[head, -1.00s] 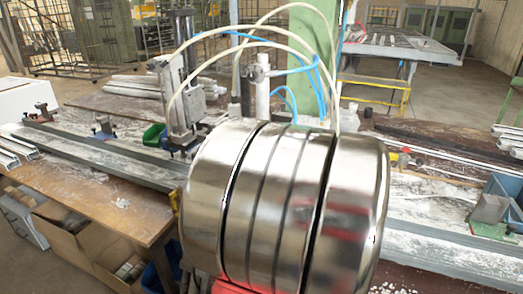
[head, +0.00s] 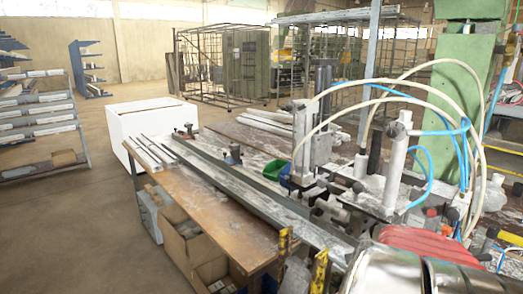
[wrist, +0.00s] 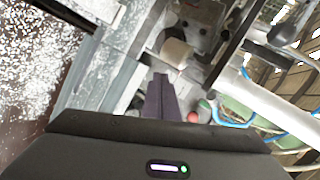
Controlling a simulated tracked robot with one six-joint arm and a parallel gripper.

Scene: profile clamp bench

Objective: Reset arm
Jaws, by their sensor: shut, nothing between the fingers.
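My gripper (wrist: 161,80) shows in the wrist view as two dark fingers lying together, shut with nothing between them. The fingers point toward the clamp bench's metal parts, near a pale round roller-like part (wrist: 176,53). I cannot tell whether they touch anything. In the head view my gripper does not show clearly. A shiny metal link of my arm fills the lower right corner there and hides part of the bench.
The clamp tower (head: 313,125) stands on the bench among looping white and blue hoses. A green column (head: 462,95) rises at the right. Long metal profiles (head: 215,170) lie on the wooden workbench (head: 200,205). A white box (head: 150,120) stands behind.

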